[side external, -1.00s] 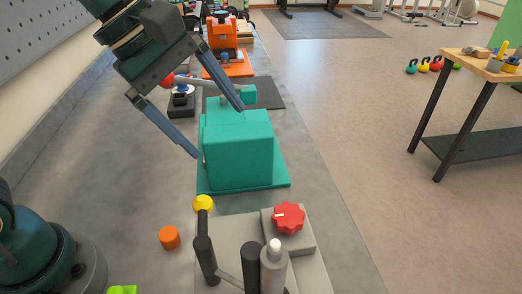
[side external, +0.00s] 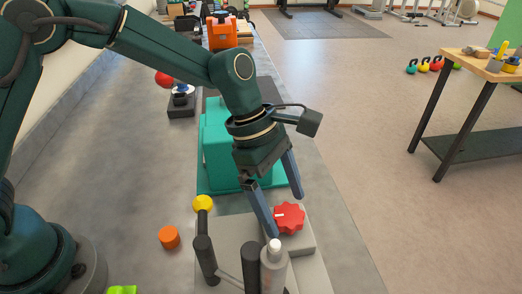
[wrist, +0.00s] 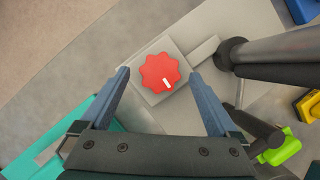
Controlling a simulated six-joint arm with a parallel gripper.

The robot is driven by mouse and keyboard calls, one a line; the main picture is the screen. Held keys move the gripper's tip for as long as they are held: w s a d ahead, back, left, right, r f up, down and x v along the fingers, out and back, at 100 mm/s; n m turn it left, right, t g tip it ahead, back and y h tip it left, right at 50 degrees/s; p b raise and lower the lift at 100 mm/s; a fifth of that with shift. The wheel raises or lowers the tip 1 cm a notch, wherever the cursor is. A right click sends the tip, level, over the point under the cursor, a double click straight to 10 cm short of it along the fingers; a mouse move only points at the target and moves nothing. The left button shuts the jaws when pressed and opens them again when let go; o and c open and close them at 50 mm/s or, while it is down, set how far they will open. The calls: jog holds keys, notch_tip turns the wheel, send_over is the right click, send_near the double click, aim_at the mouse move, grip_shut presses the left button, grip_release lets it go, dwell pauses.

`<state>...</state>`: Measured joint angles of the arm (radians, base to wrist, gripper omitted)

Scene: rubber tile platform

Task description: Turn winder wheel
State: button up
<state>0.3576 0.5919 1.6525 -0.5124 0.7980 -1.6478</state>
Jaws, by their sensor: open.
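The red scalloped wheel (side external: 289,218) with a white mark sits on a grey block (side external: 305,240) on a light grey base. In the wrist view the red wheel (wrist: 160,73) lies ahead between my fingers, its white mark toward the lower right. My gripper (side external: 286,216) is open above the wheel, one finger on either side in the picture. It also shows open in the wrist view (wrist: 163,102). I cannot tell whether either finger touches the wheel; nothing is held.
Dark posts (side external: 205,255) and a grey cylinder (side external: 273,265) stand close to the wheel. A teal box (side external: 215,150) is behind my gripper. An orange cap (side external: 169,238) and a yellow knob (side external: 203,203) are at left.

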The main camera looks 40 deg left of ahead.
jog(key=shift+d+f, duration=0.15)
jog(key=shift+f, duration=0.2)
jog(key=c, duration=1.4)
jog(key=shift+m, duration=0.3)
jog(key=m, duration=0.2)
jog(key=m+g, duration=0.2)
jog(key=m, duration=0.1)
jog(key=shift+w+m+y, duration=0.3)
jog(key=shift+w, duration=0.05)
jog(key=shift+w+d+m+g+y, duration=0.1)
jog(key=shift+m+g+y, duration=0.25)
jog(key=shift+m, duration=0.75)
jog(key=shift+d+m+g+y, duration=0.1)
jog(key=shift+m+g+y, duration=0.25)
jog(key=shift+m, duration=1.05)
